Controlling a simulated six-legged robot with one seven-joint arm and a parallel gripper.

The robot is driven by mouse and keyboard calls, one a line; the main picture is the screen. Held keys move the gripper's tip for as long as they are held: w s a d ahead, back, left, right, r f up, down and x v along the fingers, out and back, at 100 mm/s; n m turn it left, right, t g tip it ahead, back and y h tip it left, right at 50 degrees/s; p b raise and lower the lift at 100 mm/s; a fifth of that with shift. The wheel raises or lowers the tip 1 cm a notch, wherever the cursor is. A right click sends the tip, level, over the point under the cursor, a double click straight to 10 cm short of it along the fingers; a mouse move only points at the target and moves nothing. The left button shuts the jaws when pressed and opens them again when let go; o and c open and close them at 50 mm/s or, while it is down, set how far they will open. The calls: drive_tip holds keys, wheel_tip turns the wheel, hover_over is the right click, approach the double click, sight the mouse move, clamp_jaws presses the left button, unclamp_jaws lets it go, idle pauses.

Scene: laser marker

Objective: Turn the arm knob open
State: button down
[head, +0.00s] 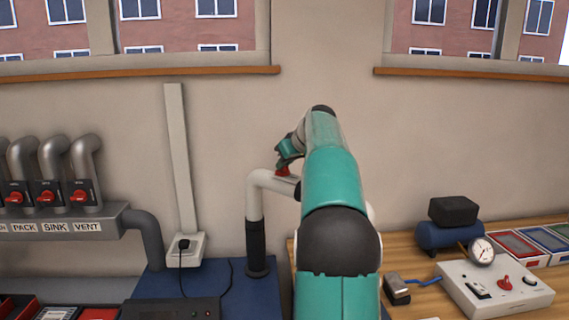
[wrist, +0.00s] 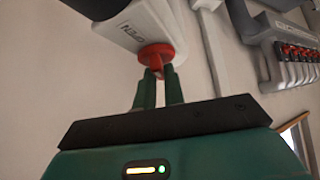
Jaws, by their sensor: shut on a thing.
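The red arm knob (wrist: 158,54) sits on the end of a white extraction arm (wrist: 125,33) in the wrist view. My gripper (wrist: 159,76) is shut on the knob's grip, with its two green fingers on either side of it. Small lettering shows on the white housing beside the knob, too tilted and small to read surely. In the head view the knob (head: 283,172) shows as a small red patch under my gripper (head: 285,163), on top of the white bent arm (head: 254,203). My arm hides the far end of that pipe.
Grey pipes with red valve knobs (head: 79,195) stand above a labelled panel (head: 58,227) at left. A black-sleeved post (head: 257,248) rises from the blue bench top. At right, a wooden table (head: 415,267) holds a gauge box (head: 500,295) and a blue tank (head: 445,236).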

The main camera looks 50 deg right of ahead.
drive_tip(key=n+y, duration=0.2)
drive_tip(key=n, duration=0.1)
drive_tip(key=shift+d, duration=0.15)
drive_tip(key=c, duration=1.5)
unclamp_jaws()
drive_tip(key=shift+r, duration=0.1)
drive_tip(key=v, duration=1.3)
drive_tip(key=shift+s+d+r, duration=0.15)
drive_tip(key=shift+s+d, duration=0.1)
drive_tip(key=shift+s, duration=0.1)
